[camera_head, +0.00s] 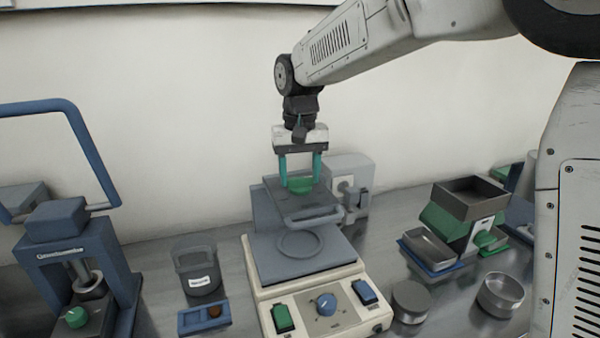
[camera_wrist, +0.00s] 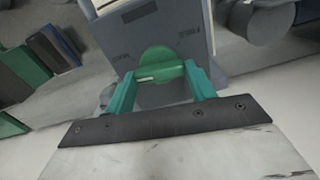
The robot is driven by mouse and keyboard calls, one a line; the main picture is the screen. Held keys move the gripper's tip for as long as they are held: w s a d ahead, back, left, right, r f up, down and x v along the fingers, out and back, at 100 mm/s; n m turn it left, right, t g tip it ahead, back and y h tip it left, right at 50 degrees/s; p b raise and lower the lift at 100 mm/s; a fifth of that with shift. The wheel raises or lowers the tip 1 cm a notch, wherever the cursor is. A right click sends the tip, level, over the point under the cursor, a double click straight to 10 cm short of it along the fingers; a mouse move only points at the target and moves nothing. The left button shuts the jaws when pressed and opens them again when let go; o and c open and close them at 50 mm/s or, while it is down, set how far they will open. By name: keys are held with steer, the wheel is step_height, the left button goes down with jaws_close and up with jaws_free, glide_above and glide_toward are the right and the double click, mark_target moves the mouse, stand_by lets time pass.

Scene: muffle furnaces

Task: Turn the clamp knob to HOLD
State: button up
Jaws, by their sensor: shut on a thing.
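The green clamp knob (camera_head: 300,185) sits on top of the grey clamp plate (camera_head: 310,209) of a cream machine. My gripper (camera_head: 301,179) comes down from above, with its two teal fingers shut on the knob's sides. In the wrist view the round green knob (camera_wrist: 160,66) shows between the fingertips, with a pale pointer line towards the left of the picture.
The machine's cream front (camera_head: 318,315) carries a blue dial, a green switch and a blue switch. A blue press (camera_head: 62,255) and a dark beaker (camera_head: 197,270) stand left. A green sieve device (camera_head: 449,222) and metal dishes (camera_head: 501,294) stand right.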

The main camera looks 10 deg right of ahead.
mark_target(300, 177)
steer(key=shift+m, duration=2)
steer(key=o, duration=1)
step_height(300, 177, up, 8)
steer(key=shift+f, duration=0.1)
